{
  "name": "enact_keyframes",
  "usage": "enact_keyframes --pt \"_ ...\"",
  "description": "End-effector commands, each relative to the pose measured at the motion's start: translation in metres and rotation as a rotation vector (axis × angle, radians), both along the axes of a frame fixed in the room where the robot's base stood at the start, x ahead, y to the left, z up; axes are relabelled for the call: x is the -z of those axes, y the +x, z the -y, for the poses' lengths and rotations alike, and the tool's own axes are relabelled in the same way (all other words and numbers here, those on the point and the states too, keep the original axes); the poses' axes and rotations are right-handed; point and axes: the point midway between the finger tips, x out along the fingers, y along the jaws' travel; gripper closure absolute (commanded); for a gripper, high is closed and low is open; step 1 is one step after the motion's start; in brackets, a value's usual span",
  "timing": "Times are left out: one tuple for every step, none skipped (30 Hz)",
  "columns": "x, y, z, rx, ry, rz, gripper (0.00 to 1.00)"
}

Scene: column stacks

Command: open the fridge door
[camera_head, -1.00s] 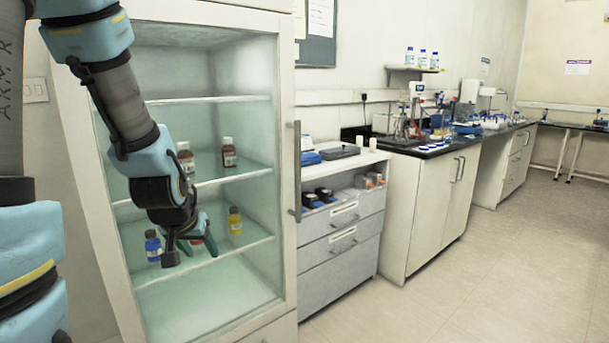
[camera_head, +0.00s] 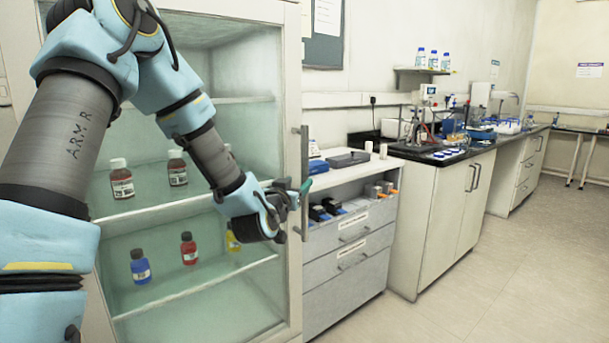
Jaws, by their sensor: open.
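The fridge door (camera_head: 290,90) has a pale frame around a glass pane and looks closed. Its long grey vertical handle (camera_head: 304,150) runs along the right side of the frame. My gripper (camera_head: 301,193) is open at the middle of the handle, with its fingers pointing right. A green fingertip shows beside the bar. I cannot tell whether the fingers are around the handle or touching it. My arm crosses in front of the glass and hides part of the door and shelves.
Bottles stand on the shelves behind the glass, including a blue one (camera_head: 140,267) and a red one (camera_head: 189,248). A drawer cabinet (camera_head: 350,258) stands close to the right of the fridge. The floor (camera_head: 490,270) at the right is clear.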

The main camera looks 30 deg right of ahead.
Motion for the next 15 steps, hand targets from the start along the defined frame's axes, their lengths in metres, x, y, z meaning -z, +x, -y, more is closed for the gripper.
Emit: enact_keyframes --pt "-0.002 0.007 0.007 -0.001 -0.001 -0.001 0.43" --pt "-0.002 0.011 0.011 0.0 -0.002 -0.002 0.43" --pt "-0.002 0.016 0.017 0.0 -0.002 -0.002 0.43" --pt "-0.002 0.02 0.02 0.0 -0.002 -0.002 0.43" --pt "-0.002 0.023 0.024 0.0 -0.001 -0.001 0.43" --pt "-0.002 0.028 0.028 0.0 -0.001 -0.002 0.43" --pt "-0.002 0.03 0.031 0.001 -0.001 -0.002 0.43" --pt "-0.002 0.033 0.034 0.0 -0.001 -0.001 0.43" --pt "-0.001 0.036 0.037 0.0 -0.001 -0.002 0.43" --pt "-0.001 0.038 0.039 0.0 -0.001 -0.002 0.43" --pt "-0.001 0.04 0.041 0.0 -0.001 -0.002 0.43" --pt "-0.001 0.042 0.043 0.0 0.0 -0.001 0.43" --pt "-0.001 0.043 0.044 0.001 0.001 -0.002 0.43" --pt "0.0 0.043 0.044 0.0 0.001 -0.002 0.43" --pt "0.0 0.044 0.045 0.0 0.001 -0.001 0.43"
